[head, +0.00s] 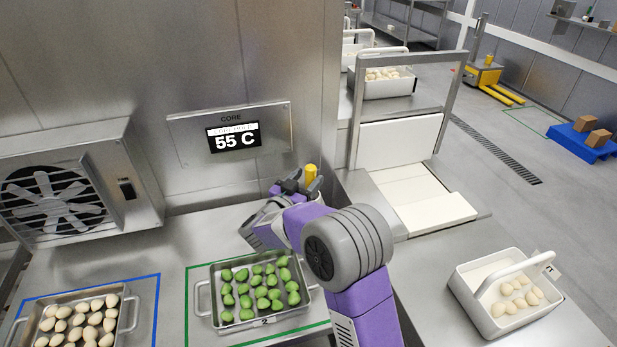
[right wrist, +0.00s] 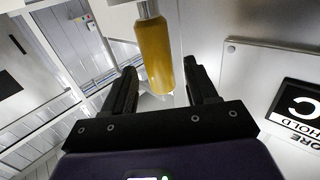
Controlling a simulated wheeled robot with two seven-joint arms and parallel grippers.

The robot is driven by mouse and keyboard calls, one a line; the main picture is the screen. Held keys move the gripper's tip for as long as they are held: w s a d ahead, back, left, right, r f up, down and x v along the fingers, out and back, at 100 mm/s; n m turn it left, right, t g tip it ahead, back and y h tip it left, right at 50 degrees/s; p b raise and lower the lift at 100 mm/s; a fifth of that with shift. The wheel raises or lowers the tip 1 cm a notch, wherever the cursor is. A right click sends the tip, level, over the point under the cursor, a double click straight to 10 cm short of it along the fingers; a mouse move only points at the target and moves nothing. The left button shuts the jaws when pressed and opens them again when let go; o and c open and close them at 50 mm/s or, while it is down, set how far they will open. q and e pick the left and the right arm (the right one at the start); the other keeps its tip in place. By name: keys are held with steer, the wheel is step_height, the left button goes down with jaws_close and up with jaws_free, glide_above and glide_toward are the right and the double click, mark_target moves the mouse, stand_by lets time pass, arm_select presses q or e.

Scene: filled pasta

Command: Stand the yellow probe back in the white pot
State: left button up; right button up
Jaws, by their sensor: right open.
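The yellow probe (head: 311,174) stands roughly upright at my right gripper, in front of the steel wall. In the right wrist view the yellow handle (right wrist: 155,55) shows between the two dark fingers, with a gap on each side. My right gripper (head: 302,183) is open around or just beside the handle; it also shows in the right wrist view (right wrist: 161,82). A grey-white piece joins the far end of the handle. I cannot make out the white pot for certain; my gripper and arm cover the area below the probe. My left gripper is out of view.
A wall display (head: 233,138) reads 55 C. A tray of green pasta (head: 204,313) lies below my right arm, and a tray of pale pasta (head: 137,301) at lower left. A white handled crate (head: 480,322) stands at right. A metal frame (head: 356,140) rises behind the arm.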

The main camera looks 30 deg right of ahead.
steer(key=p+v, duration=0.1)
steer(key=v, duration=0.9)
steer(key=shift+s+a+p, duration=0.2)
steer(key=shift+a+p, duration=0.05)
steer(key=shift+p, duration=0.05)
steer(key=shift+r, duration=0.1)
